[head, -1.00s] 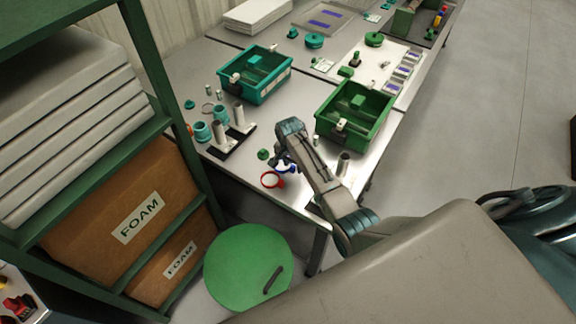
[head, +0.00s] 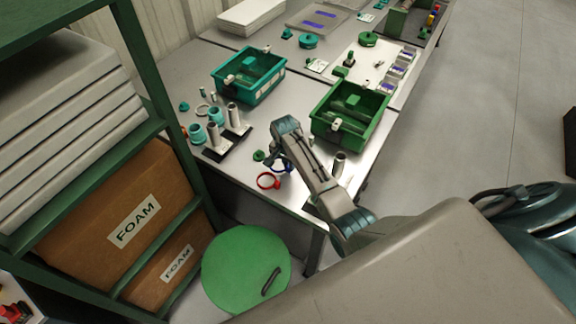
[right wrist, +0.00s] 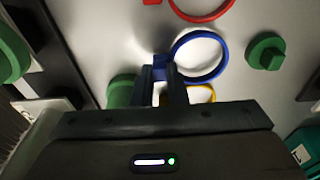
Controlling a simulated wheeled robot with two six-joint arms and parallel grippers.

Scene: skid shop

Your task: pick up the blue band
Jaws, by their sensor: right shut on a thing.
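The blue band (right wrist: 227,58), a ring with a small tab, lies over the table in the right wrist view. Its tab is between the fingertips of my right gripper (right wrist: 163,72), which is shut on it. In the head view a bit of the blue band (head: 287,169) shows beside my right gripper (head: 270,161), low over the table's near edge. The ring looks level; I cannot tell if it is clear of the table. My left gripper is not in view.
A red band (head: 268,181) lies near the table edge. A yellow band (right wrist: 207,92) is partly hidden behind my fingers. A green knob (right wrist: 266,51) is close by. A green bin (head: 350,113), a teal bin (head: 247,75) and metal posts (head: 213,138) stand farther back.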

